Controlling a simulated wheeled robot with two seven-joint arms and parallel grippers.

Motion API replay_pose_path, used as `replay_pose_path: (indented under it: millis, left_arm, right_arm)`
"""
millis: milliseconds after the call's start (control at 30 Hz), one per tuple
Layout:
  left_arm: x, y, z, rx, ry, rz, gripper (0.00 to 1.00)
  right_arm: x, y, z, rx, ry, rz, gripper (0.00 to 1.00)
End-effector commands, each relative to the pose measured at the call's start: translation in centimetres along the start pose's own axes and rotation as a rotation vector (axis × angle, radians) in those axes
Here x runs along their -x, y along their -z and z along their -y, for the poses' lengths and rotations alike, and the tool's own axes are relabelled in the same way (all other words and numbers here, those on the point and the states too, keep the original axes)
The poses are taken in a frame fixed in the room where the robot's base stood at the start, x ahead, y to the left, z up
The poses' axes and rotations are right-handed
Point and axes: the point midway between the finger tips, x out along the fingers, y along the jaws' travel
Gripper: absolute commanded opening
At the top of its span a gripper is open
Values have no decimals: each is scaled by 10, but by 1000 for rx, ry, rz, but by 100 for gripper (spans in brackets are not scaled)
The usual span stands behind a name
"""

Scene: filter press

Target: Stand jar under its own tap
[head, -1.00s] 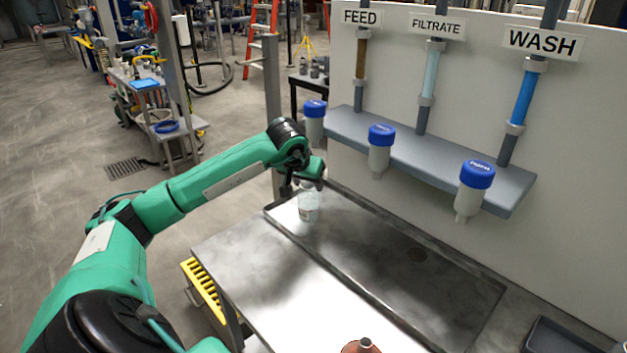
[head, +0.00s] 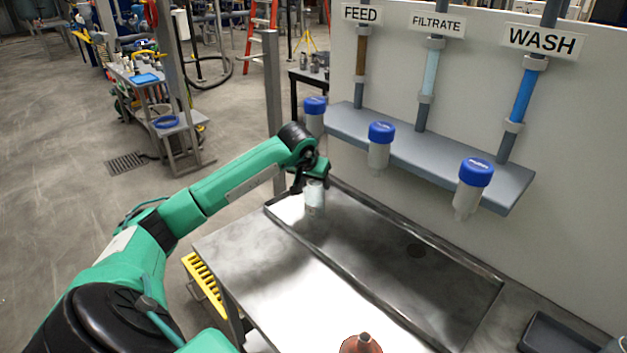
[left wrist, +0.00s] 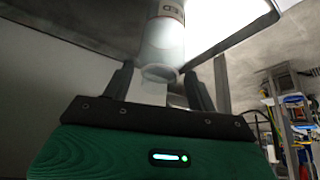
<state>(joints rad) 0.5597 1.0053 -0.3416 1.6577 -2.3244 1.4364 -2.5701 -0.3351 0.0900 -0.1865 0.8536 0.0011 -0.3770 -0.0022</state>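The jar (head: 314,196) is small and clear, with a pale label. It is upright at the left end of the sunken tray (head: 440,285), below the FEED tap (head: 314,122) in the head view. My left gripper (head: 311,178) is at the jar's top. Its two fingers (left wrist: 160,76) are spread either side of the jar's mouth, with gaps visible. Whether the jar's base touches the tray is hard to tell. My right gripper is not in view.
The FILTRATE tap (head: 379,150) and WASH tap (head: 470,190) hang from the grey shelf (head: 425,160) to the right. A dark bin (head: 555,340) is at lower right.

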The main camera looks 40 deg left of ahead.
Motion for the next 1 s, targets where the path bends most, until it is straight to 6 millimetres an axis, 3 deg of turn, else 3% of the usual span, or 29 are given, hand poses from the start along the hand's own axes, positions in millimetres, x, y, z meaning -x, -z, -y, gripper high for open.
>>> replay_pose_path:
  millis: [467,667,1000]
  left_arm:
    - [8,2,0,-1,0,-2,71]
    - [47,3,1,-2,2,-5,71]
    - [110,2,0,-1,0,-2,71]
  right_arm:
    - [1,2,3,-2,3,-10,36]
    - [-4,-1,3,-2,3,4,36]
    - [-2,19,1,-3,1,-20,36]
